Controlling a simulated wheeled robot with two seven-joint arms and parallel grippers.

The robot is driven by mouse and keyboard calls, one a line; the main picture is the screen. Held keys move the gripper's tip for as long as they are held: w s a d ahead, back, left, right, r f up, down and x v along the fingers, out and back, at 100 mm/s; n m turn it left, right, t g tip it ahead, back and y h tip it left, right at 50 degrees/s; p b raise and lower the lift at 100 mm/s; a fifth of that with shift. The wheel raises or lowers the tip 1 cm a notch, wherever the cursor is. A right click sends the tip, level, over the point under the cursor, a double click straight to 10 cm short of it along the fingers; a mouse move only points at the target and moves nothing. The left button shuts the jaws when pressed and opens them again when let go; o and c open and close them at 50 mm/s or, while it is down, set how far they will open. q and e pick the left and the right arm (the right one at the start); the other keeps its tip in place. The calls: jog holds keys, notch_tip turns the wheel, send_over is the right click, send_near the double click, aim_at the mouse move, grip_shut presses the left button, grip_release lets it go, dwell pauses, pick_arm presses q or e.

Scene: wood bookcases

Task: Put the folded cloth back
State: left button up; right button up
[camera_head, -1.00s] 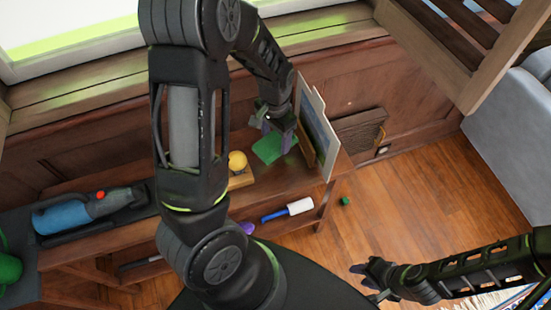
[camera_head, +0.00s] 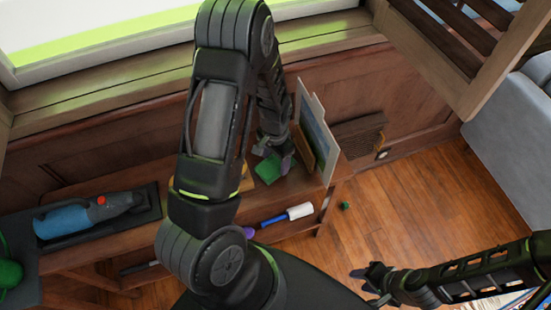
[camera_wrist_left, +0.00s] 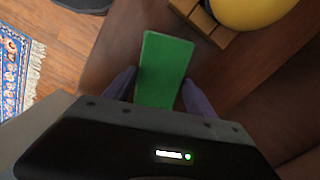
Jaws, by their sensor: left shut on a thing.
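The folded green cloth (camera_head: 267,169) is at the right end of the long wooden shelf, left of an upright framed picture (camera_head: 314,135). My left gripper (camera_head: 277,160) is over it, partly hiding it. In the left wrist view the cloth (camera_wrist_left: 167,62) is a flat green rectangle between the two purple-grey fingers of my left gripper (camera_wrist_left: 158,90), which is shut on it. I cannot tell whether the cloth touches the shelf top. My right gripper (camera_head: 367,287) is open and empty over the floor at lower right.
A yellow round object (camera_wrist_left: 250,10) on a slatted wooden block stands beside the cloth. A blue handheld vacuum (camera_head: 85,215) lies on a dark tray at left. A lint roller (camera_head: 288,214) is on the lower shelf. A small green block (camera_head: 345,205) is on the floor.

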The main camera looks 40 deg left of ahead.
aim_at(275, 163)
pick_arm(q)
jog(key=o, duration=1.2)
notch_tip(275, 163, up, 12)
jog(key=shift+b, duration=0.45)
dwell(0.4)
